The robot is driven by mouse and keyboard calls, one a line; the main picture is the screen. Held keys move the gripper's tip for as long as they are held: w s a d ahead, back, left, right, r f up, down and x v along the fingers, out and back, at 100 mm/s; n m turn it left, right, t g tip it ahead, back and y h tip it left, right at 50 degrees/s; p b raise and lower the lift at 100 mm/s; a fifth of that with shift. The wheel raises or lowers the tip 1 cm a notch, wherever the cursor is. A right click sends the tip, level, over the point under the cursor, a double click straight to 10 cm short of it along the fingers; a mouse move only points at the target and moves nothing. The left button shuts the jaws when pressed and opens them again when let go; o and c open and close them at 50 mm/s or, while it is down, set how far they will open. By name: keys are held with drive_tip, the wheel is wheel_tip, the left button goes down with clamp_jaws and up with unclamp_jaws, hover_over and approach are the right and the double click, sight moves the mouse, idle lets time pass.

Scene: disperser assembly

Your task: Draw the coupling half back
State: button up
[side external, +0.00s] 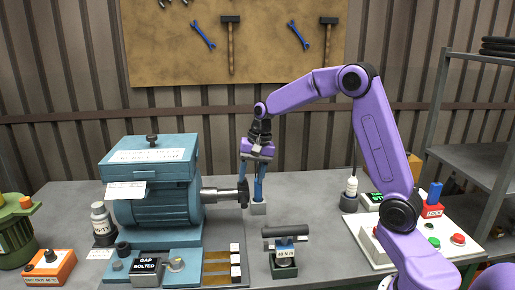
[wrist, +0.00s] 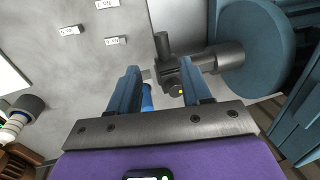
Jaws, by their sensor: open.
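The blue motor (side external: 155,205) stands on the bench at the left with its grey shaft (side external: 218,195) pointing right. The dark coupling half (side external: 243,192) sits at the shaft's end; it also shows in the wrist view (wrist: 173,78), partly hidden by the right finger. My gripper (side external: 254,182) points down just right of the coupling half, its blue fingers apart. In the wrist view my gripper (wrist: 162,82) is open, with part of the coupling half seen between the fingers. I cannot tell whether a finger touches it. A small blue thing (wrist: 147,98) shows beside the left finger.
A white button panel (side external: 450,243) is at right.

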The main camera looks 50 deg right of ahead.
wheel_tip(320, 180, up, 10)
drive_tip(key=s+d, duration=0.1)
drive_tip(key=shift+s+d+f, duration=0.2)
drive_tip(key=shift+s, duration=0.05)
drive_tip(key=s+a+f+n+g, duration=0.1)
drive_tip(key=s+a+f+n, duration=0.3)
drive_tip(key=s+a+n, duration=0.85)
drive_tip(key=s+a+f+n, duration=0.1)
drive_tip(key=s+f+n, duration=0.2)
drive_tip(key=s, duration=0.7)
drive_tip(key=s+a+f+n+h, duration=0.1)
drive_tip(key=s+f+n, duration=0.1)
drive_tip(key=s+n, duration=0.4)
drive_tip(key=s, duration=0.4)
drive_tip(key=shift+f, duration=0.4)
drive_tip(key=shift+a, duration=0.1)
